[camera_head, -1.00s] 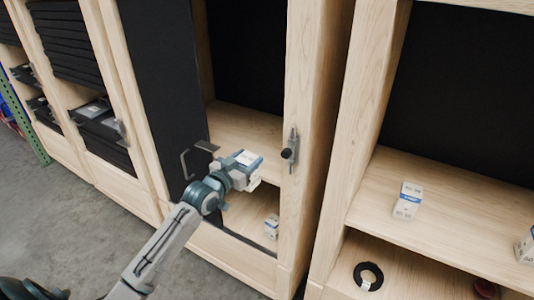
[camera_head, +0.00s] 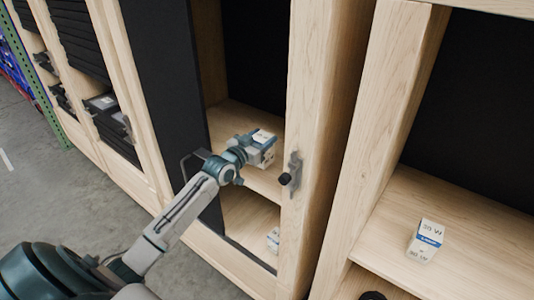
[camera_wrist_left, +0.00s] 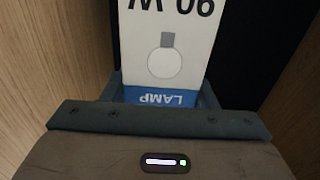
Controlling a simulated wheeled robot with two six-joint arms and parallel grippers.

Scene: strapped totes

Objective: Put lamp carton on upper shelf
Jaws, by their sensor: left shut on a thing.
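My left gripper (camera_head: 248,150) is shut on the lamp carton (camera_head: 264,139), a small white box with a blue band. It holds the carton in the opening of the middle cabinet, at the upper shelf (camera_head: 228,116). I cannot tell whether the carton touches the shelf. In the left wrist view the lamp carton (camera_wrist_left: 165,45) fills the space ahead of the gripper (camera_wrist_left: 162,97), with upside-down "LAMP" lettering and a bulb drawing. Wooden walls show on both sides. My right gripper is not in view.
A dark door panel (camera_head: 165,75) stands left of the opening, and a post with a latch (camera_head: 292,174) stands right. Another small carton (camera_head: 273,239) sits on the lower shelf. A white-and-blue carton (camera_head: 426,240) stands in the right cabinet, with a black ring (camera_head: 372,296) below.

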